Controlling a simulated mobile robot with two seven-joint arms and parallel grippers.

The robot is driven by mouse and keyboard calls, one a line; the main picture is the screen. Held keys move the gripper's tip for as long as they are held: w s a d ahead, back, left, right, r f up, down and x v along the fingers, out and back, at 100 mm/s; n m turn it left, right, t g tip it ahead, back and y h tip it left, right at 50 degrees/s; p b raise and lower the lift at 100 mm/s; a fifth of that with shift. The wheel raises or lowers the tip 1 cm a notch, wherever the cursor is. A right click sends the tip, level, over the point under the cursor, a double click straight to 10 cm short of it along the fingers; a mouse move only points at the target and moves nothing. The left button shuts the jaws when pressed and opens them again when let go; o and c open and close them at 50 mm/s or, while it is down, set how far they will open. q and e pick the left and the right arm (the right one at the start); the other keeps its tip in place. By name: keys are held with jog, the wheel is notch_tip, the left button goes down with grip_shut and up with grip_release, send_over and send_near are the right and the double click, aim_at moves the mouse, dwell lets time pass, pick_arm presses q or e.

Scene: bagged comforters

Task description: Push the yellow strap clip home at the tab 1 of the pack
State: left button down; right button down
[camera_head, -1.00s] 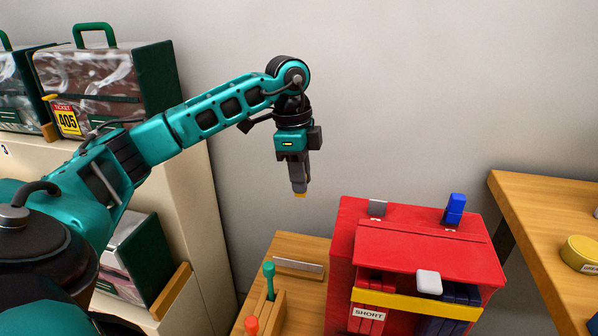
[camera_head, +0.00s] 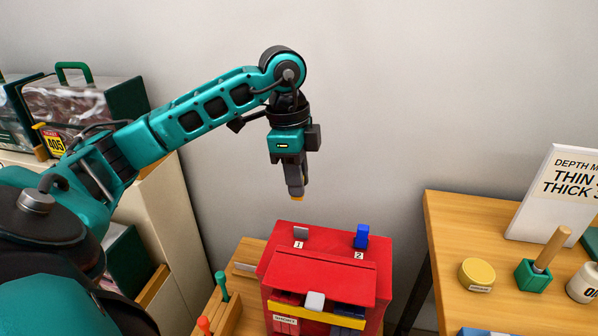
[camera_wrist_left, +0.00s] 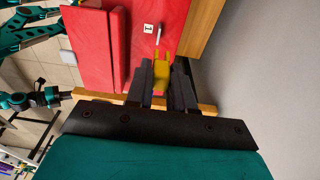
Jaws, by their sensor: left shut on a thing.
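The pack (camera_head: 318,278) is a red case at the lower middle in the head view. Tab 1 (camera_head: 300,232) is a small grey plate standing on its top behind the label "1"; it also shows in the left wrist view (camera_wrist_left: 158,36). A blue clip (camera_head: 361,236) sits at tab 2. My left gripper (camera_head: 297,193) points down above tab 1, shut on the yellow strap clip (camera_wrist_left: 162,72). The clip is apart from the tab. A teal arm with a dark end (camera_wrist_left: 52,98), probably my right, shows small in the left wrist view.
A wooden table (camera_head: 440,235) at right holds a yellow round tin (camera_head: 477,274), a green block with a handle (camera_head: 533,275) and a sign (camera_head: 555,195). A shelf with bagged comforters (camera_head: 85,105) stands left.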

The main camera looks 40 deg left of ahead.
pick_arm(q)
jog(key=shift+d+r, duration=0.45)
pick_arm(e)
jog(key=shift+w+d+r, duration=0.1)
jog(key=shift+d+r, duration=0.25)
jog(key=shift+r, duration=0.05)
jog(key=shift+a+f, duration=0.1)
